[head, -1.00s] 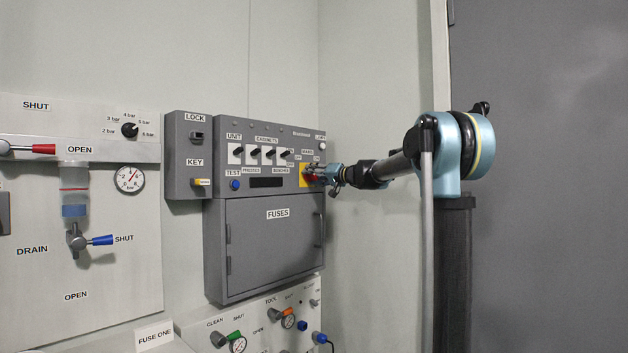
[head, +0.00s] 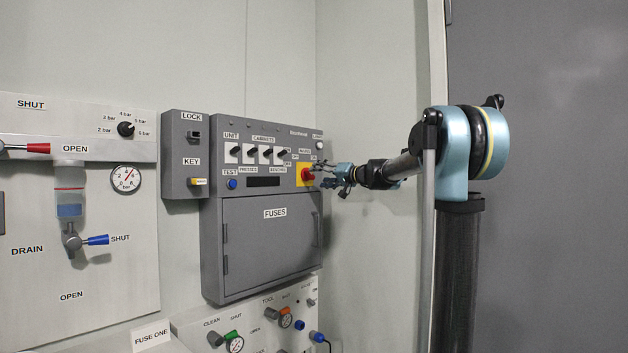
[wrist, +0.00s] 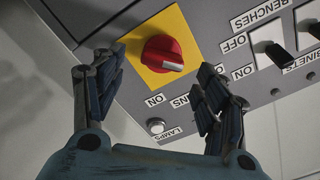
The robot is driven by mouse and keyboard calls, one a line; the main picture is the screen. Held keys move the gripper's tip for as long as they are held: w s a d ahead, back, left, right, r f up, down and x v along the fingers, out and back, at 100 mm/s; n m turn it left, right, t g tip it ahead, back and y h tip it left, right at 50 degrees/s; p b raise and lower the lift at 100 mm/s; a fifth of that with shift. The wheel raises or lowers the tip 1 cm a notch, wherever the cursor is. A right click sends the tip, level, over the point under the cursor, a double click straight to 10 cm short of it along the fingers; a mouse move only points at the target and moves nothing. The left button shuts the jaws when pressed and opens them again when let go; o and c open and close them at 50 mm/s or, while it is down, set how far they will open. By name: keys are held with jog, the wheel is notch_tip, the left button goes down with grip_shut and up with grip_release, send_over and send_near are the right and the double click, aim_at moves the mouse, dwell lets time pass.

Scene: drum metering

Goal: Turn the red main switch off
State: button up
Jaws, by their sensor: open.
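The red main switch (head: 307,175) is a round knob on a yellow plate (head: 299,181), at the upper right of the grey control box. In the wrist view the red knob (wrist: 160,50) fills the upper middle, and its white mark points to the right of the picture. An ON label (wrist: 155,100) and a partly hidden MAINS label lie beside the plate. My gripper (head: 322,176) is just in front of the switch. In the wrist view my gripper (wrist: 162,72) is open, its fingers spread to either side of the knob, with nothing held.
Black toggle switches (head: 257,152) sit left of the main switch. A small LAMPS button (wrist: 156,126) is close to the plate. The FUSES door (head: 262,240) is shut below. The lock and key box (head: 186,155) stands left. A wall is close on the right.

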jog(key=v, duration=0.6)
jog(key=shift+d, duration=0.1)
jog(key=s+d+f+n+g+h, duration=0.15)
jog(key=s+f+g+h, duration=0.35)
jog(key=s+f, duration=1.8)
jog(key=s+d+f+m+g+h, duration=0.1)
jog(key=s+d+f+h, duration=0.2)
jog(key=s+d+f, duration=0.2)
jog(key=s+d+f+m+g+h, duration=0.1)
jog(key=s+d+f+h, duration=0.2)
jog(key=s+d+f, duration=0.3)
jog(key=s+d+f+m+g+h, duration=0.1)
jog(key=s+d+f+h, duration=0.2)
jog(key=s+f, duration=0.9)
jog(key=d+f, duration=0.3)
jog(key=f, duration=0.1)
jog(key=shift+s+d+g, duration=0.2)
jog(key=shift+d+g, duration=0.05)
jog(key=shift+g, duration=0.15)
